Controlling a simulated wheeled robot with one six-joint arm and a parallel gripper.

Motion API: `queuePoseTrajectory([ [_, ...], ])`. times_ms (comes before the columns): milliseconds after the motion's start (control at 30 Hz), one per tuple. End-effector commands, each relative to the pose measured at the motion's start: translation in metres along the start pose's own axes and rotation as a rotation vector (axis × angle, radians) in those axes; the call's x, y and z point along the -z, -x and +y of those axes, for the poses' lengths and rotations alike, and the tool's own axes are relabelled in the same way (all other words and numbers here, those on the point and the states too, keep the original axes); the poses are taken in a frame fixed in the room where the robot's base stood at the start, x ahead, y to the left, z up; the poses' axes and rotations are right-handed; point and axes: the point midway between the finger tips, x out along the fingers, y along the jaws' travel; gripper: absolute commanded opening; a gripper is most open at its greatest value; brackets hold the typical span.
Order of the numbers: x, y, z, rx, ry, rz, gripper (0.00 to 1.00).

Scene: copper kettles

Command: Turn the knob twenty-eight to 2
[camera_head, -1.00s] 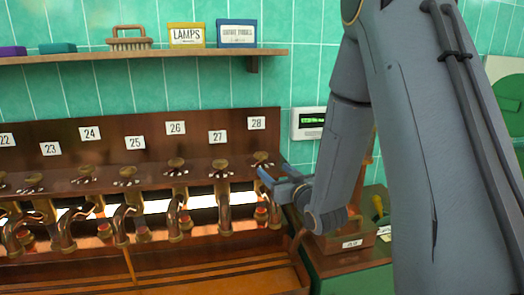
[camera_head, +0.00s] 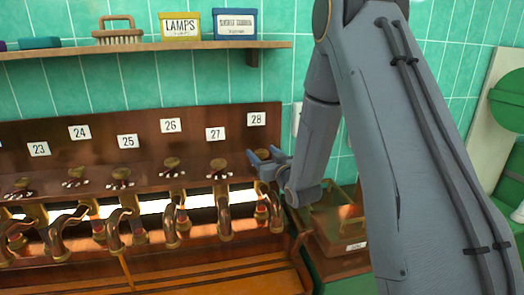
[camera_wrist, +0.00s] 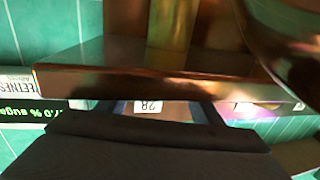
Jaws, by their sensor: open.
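The white 28 label (camera_head: 257,119) is at the right end of the wooden tap board (camera_head: 70,148). My gripper (camera_head: 263,155) is open just below this label, at the place of knob twenty-eight. The gripper covers that knob and its dial marks, so its setting is hidden. I cannot tell whether the fingers touch it. In the wrist view the 28 label (camera_wrist: 148,107) shows upside down, with a dark gripper part (camera_wrist: 150,140) below it. No knob can be made out clearly there.
Knob 27 (camera_head: 219,165) is close on the left, with more knobs in a row beyond it. Copper taps (camera_head: 222,215) hang below. A wooden box (camera_head: 340,230) is at the lower right. A shelf (camera_head: 140,46) runs above. The wrist view shows a green-text display (camera_wrist: 35,113).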

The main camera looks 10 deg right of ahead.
Motion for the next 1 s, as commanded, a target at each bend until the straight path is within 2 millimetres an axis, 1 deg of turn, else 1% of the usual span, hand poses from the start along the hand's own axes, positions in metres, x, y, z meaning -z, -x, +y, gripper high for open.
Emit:
queuePoseTrajectory([
  [100,0.0002,-0.0061,-0.0014,0.002,0.0,0.0,0.6],
  [367,-0.0005,-0.0074,-0.0025,0.003,0.0,0.0,0.6],
  [600,-0.0003,-0.0073,-0.0028,0.004,0.0,0.0,0.2],
  [867,-0.0005,-0.0073,-0.0015,0.024,0.0,0.0,0.19],
  [1000,-0.0008,-0.0075,-0.0006,0.075,0.001,0.001,0.19],
])
